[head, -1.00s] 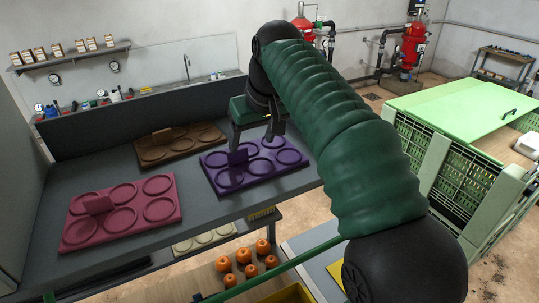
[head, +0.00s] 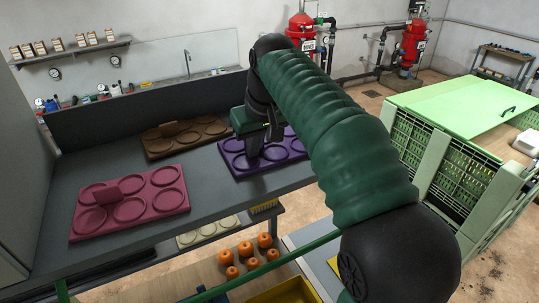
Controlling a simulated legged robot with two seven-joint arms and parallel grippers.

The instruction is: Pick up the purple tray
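The purple tray (head: 234,163), with round recesses, lies flat on the dark grey bench in the middle of the head view. My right forearm and gripper cover its right and back parts. My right gripper (head: 264,143) points down over the tray's left-middle part. Its two fingers show with little space between them. The tray's small upright tab is hidden behind the gripper, so I cannot tell whether the fingers are open around it or shut on it. My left gripper is not in view.
A pinkish-red tray (head: 157,204) lies to the left on the bench (head: 205,195), and a brown tray (head: 158,149) lies behind. Orange fruits (head: 245,249) and a pale tray (head: 209,229) are below the bench. A green crate (head: 450,170) stands right.

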